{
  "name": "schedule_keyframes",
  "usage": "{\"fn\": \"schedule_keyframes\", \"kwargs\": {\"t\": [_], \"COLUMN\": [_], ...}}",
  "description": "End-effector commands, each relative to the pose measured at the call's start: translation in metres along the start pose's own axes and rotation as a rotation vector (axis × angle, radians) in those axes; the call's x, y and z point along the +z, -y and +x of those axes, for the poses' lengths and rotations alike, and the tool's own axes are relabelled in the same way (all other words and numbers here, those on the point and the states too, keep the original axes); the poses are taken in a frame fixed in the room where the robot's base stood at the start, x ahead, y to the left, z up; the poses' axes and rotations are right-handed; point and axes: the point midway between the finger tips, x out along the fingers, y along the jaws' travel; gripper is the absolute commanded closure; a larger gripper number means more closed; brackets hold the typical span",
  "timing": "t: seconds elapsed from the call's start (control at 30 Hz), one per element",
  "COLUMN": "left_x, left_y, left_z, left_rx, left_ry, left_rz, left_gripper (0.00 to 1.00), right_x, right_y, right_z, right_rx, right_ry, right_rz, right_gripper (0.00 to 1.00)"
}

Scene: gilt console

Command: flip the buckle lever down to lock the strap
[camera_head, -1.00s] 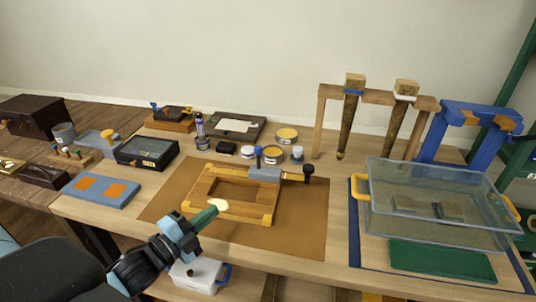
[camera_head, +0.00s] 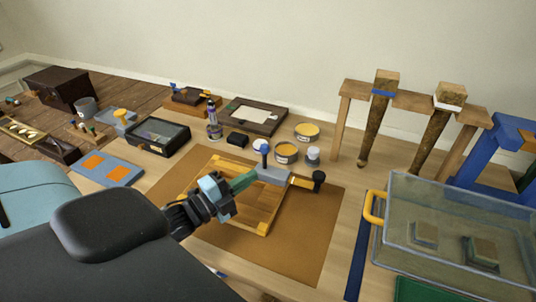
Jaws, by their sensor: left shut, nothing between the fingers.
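My left gripper (camera_head: 243,182) reaches in from the lower left with its fingers shut and empty. Its green fingertips are over the yellow wooden frame (camera_head: 263,229), close to the left end of a grey-blue clamp block (camera_head: 274,177). I cannot tell whether they touch it. A blue-knobbed post (camera_head: 264,147) stands up at the block, and a yellow bar with a black knob (camera_head: 319,176) sticks out to the right. I cannot make out for certain which part is the buckle lever or strap. My arm hides the frame's lower left. My right gripper is not in view.
The frame lies on a brown mat (camera_head: 318,235). Round tins (camera_head: 287,152) stand just behind the clamp. A clear tub (camera_head: 455,240) with a yellow handle is at the right. A dark-framed box (camera_head: 158,137) and a blue board (camera_head: 106,170) are at the left.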

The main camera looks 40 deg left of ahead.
Motion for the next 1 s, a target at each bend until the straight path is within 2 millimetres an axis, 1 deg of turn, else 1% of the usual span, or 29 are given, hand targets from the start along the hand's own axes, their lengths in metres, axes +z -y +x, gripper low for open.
{"fn": "schedule_keyframes", "kwargs": {"t": [0.17,0.27,0.37,0.6,0.9,1.0], "left_x": [0.000,0.000,0.000,0.000,0.000,0.016], "left_y": [0.001,0.001,0.003,0.003,0.003,0.001], "left_z": [0.003,0.011,0.023,0.058,0.103,0.095], "left_rx": [-0.001,-0.004,-0.005,-0.005,-0.004,0.002], "left_ry": [0.000,0.000,-0.001,0.000,0.000,0.002], "left_rz": [-0.001,0.000,0.001,0.001,0.001,0.004], "left_gripper": [1.00,1.00,1.00,1.00,1.00,1.00], "right_x": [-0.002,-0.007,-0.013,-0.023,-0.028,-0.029], "right_y": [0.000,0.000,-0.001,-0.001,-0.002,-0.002], "right_z": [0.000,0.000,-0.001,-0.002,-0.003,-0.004], "right_rx": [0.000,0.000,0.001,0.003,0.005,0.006], "right_ry": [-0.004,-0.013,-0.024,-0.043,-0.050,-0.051], "right_rz": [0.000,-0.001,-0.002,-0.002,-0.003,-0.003], "right_gripper": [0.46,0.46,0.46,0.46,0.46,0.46]}}
